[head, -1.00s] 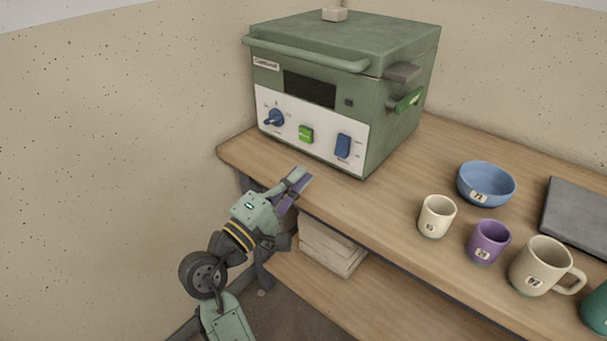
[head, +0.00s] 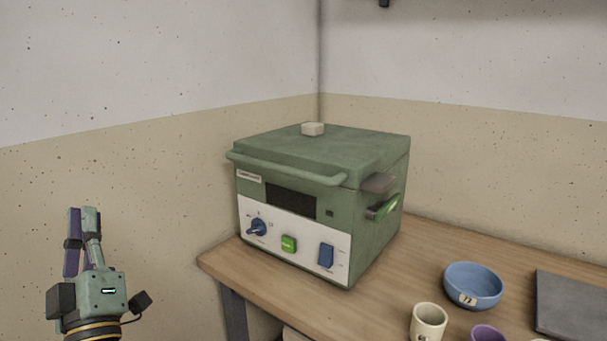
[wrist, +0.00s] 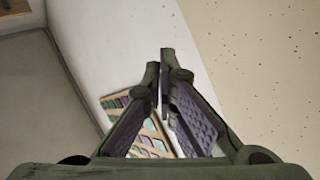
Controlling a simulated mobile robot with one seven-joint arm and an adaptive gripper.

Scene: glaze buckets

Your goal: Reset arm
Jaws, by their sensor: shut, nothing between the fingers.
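My gripper (head: 83,212) is at the lower left of the head view, pointing up, with its fingers shut and nothing between them. It is in front of the wall, left of the bench and clear of it. In the wrist view my gripper (wrist: 160,55) shows its two fingertips together, with padded inner faces, against a white and beige wall. The green kiln (head: 320,190) stands on the bench to the right of my gripper, lid closed. Its front panel has a blue knob, a green button and a blue switch.
The wooden bench (head: 420,270) carries a blue bowl (head: 473,286), a cream cup (head: 428,322), a purple cup (head: 487,333) and a grey slab (head: 570,305). A board of coloured tiles (wrist: 155,140) shows behind my fingers in the wrist view. The space around my gripper is free.

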